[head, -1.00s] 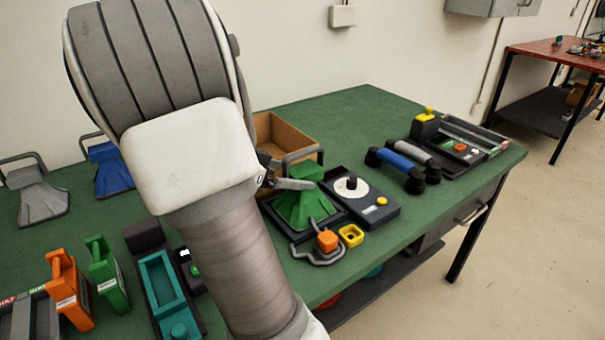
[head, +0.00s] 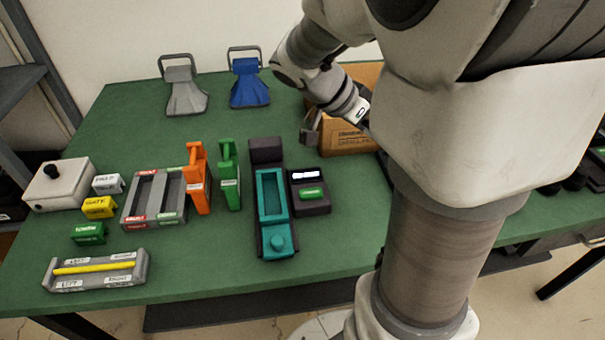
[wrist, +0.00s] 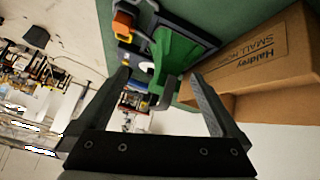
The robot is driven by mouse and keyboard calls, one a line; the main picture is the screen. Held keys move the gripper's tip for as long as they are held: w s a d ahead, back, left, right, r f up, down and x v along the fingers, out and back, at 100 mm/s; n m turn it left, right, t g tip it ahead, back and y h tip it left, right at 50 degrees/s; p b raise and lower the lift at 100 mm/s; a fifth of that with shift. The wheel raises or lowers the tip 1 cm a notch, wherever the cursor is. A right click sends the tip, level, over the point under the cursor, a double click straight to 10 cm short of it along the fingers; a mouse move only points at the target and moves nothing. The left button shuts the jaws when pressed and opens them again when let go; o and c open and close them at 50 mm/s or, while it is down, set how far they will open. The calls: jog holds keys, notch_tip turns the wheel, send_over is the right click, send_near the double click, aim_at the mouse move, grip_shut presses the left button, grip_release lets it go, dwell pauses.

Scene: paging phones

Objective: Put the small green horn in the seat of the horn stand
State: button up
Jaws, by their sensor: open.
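The small green horn (wrist: 180,48) shows only in the wrist view, ahead of my fingers, with its grey handle towards me. It is at a dark tray-like stand (wrist: 200,30); I cannot tell whether it sits fully in the seat. My gripper (wrist: 160,76) is open, its fingers apart on either side of the handle end; I cannot tell whether they touch it. In the head view my gripper (head: 312,130) is by the cardboard box, and my arm hides the horn and stand.
A cardboard box (head: 345,138), marked small horn, is beside the gripper. Grey (head: 185,95) and blue (head: 248,85) horns stand at the back. Orange (head: 197,180) and green (head: 229,175) handled blocks and a teal-topped device (head: 272,200) are nearer. Green tabletop is bare between them.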

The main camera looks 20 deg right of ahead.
jog(key=s+a+r+n+t+y, duration=0.2)
jog(key=s+a+n+t+y, duration=0.1)
jog(key=a+n, duration=0.5)
jog(key=s+a+r+n+t+y, duration=0.2)
jog(key=s+a+n+t+y, duration=0.2)
jog(key=a+n, duration=0.4)
jog(key=s+a+y, duration=0.1)
jog(key=a, duration=0.3)
jog(key=shift+s+n, duration=0.2)
jog(key=shift+n, duration=0.2)
